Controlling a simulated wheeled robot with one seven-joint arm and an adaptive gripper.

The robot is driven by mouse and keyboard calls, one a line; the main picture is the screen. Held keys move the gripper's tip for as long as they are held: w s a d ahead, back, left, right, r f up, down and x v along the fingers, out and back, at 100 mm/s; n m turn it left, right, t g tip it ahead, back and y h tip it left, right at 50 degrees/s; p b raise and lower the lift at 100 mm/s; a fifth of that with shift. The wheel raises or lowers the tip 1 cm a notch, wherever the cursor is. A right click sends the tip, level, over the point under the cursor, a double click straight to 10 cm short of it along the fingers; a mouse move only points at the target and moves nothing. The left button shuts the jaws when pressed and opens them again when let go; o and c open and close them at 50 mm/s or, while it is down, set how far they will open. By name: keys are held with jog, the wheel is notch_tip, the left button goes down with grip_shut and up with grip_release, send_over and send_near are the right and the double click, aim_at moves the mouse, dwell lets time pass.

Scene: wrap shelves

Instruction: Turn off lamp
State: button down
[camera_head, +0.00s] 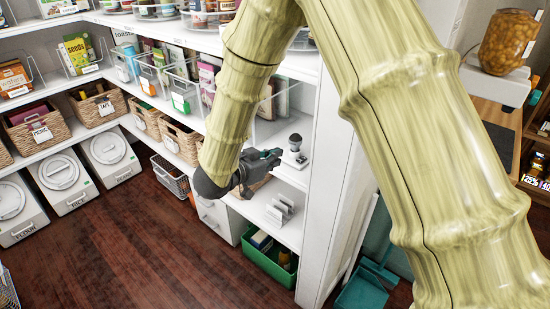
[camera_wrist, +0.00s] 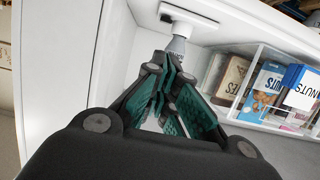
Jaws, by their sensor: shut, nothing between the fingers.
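A small lamp (camera_head: 295,142) with a grey bulb-like head stands upright on a white base at the end of the white shelf. It also shows in the wrist view, where its base is at the top and its grey head (camera_wrist: 178,45) points down, as that view is turned over. My gripper (camera_head: 274,155) is just to the left of the lamp in the head view, its dark fingers directed toward it. In the wrist view my gripper (camera_wrist: 168,68) is shut and empty, with its tips close to the lamp's head. Whether they touch is unclear. No glow shows on the lamp.
A clear bin with boxes (camera_wrist: 270,90) stands beside the lamp. A white rack (camera_head: 280,210) is on the shelf below, and a green crate (camera_head: 268,262) is under it. A white end panel (camera_head: 328,190) bounds the shelf on the right. The wooden floor (camera_head: 130,250) is open at left.

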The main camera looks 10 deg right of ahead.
jog(key=r+p, duration=0.1)
jog(key=d+r+p, duration=0.1)
jog(key=p, duration=0.1)
jog(key=w+d+r+p, duration=0.1)
jog(key=p, duration=0.1)
jog(key=shift+r+g+y, duration=0.15)
jog(key=shift+g+y, duration=0.25)
jog(key=p, duration=0.3)
send_over(302, 160)
jog(key=s+a, duration=0.1)
jog(key=a, duration=0.1)
notch_tip(302, 160, down, 4)
jog(key=shift+s+a+r, duration=0.1)
jog(key=shift+a+r, duration=0.05)
jog(key=shift+r, duration=0.05)
notch_tip(302, 160, down, 3)
jog(key=shift+r, duration=0.15)
jog(key=shift+a+f, duration=0.1)
jog(key=shift+f, duration=0.7)
